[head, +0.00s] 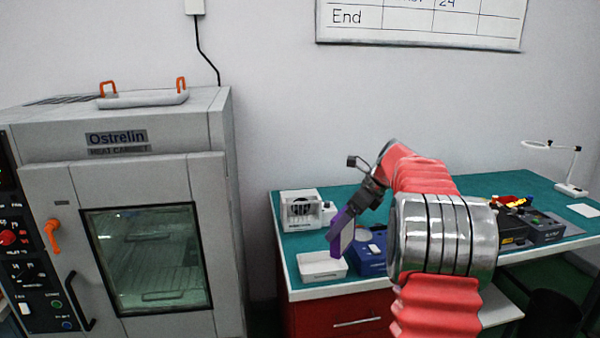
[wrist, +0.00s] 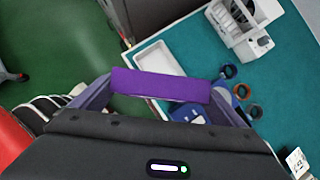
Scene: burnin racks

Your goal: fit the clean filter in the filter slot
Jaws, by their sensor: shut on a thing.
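A white fan unit (head: 300,208) stands at the bench's back left and also shows at the top of the wrist view (wrist: 238,22). I cannot make out the filter slot clearly in either view.
An empty white tray (head: 321,266) sits at the bench's front left corner, close to the held filter. A blue box (head: 370,262) stands right of it. Small rings (wrist: 241,91) lie on the green top (wrist: 190,38). A grey heat cabinet (head: 150,160) stands left.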

